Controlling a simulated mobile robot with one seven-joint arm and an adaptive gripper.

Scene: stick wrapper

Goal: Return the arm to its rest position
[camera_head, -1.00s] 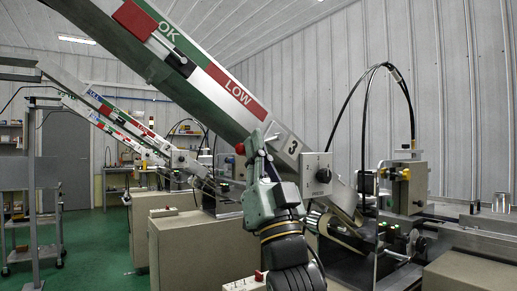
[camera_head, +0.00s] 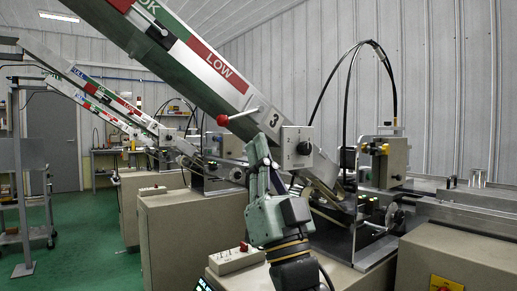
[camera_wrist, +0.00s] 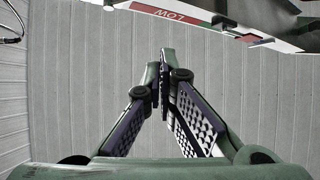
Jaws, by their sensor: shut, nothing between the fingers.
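My gripper (camera_head: 260,160) points upward in the head view, in front of the lower part of the long sloping chute (camera_head: 190,65) marked OK, LOW and 3. In the wrist view my gripper (camera_wrist: 164,75) has its fingertips together with nothing between them, and the grey panelled wall (camera_wrist: 70,100) lies behind it. The chute also shows along the top right of the wrist view (camera_wrist: 165,10), apart from the fingers. My arm rises from the bottom of the head view beside the machine.
A red-knobbed lever (camera_head: 223,120) and a switch box (camera_head: 296,148) sit close to my gripper. A control box (camera_head: 236,259) with a red button stands left of my arm. Further machines and a shelf rack (camera_head: 20,180) stand left, with open green floor (camera_head: 85,230) between.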

